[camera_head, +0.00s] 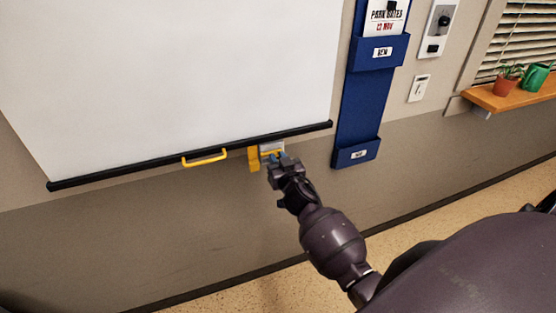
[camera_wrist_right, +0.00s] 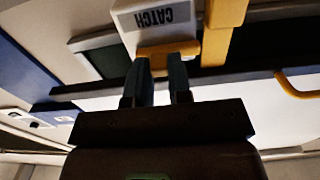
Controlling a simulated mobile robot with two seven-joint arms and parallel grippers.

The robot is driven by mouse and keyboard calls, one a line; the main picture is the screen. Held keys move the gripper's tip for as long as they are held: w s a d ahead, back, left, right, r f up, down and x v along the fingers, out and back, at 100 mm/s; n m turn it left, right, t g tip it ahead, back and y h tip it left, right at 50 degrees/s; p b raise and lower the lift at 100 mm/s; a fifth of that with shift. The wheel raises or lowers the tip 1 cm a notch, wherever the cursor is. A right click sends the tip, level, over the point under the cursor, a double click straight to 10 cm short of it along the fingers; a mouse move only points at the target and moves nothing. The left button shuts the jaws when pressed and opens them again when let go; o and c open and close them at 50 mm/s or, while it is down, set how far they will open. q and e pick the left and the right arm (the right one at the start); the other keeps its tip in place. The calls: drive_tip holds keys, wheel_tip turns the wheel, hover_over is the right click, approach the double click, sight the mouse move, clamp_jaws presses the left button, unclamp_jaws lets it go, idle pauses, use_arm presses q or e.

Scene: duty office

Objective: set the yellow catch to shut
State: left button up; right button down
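The yellow catch (camera_head: 254,158) hangs on the wall at the lower edge of the white screen, beside a grey housing (camera_head: 271,147). In the right wrist view the housing (camera_wrist_right: 165,17) shows upside down with the word CATCH, and a yellow lever (camera_wrist_right: 168,49) sticks out under it. My right gripper (camera_head: 272,160) is at the catch. In the wrist view its two blue-grey fingers (camera_wrist_right: 162,68) stand a little apart, with their tips at the lever. Whether they clamp it or only straddle it cannot be told. My left gripper is not in view.
The white screen (camera_head: 170,75) has a black bottom bar (camera_head: 120,175) with a yellow handle (camera_head: 204,158) left of the catch. A blue wall pocket rack (camera_head: 361,105) hangs to the right. The wall below is bare.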

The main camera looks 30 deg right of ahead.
sight(263, 156)
drive_tip(key=shift+a, duration=0.1)
drive_tip(key=shift+w+a+b, duration=0.2)
drive_tip(key=shift+a, duration=0.6)
drive_tip(key=shift+w+a+b, duration=0.2)
drive_tip(key=shift+a, duration=0.6)
drive_tip(key=c, duration=1)
unclamp_jaws()
drive_tip(key=shift+a, duration=0.2)
drive_tip(key=shift+c, duration=0.2)
drive_tip(key=shift+d, duration=0.1)
drive_tip(key=shift+s, duration=0.15)
drive_tip(key=v, duration=1)
drive_tip(key=shift+s, duration=0.2)
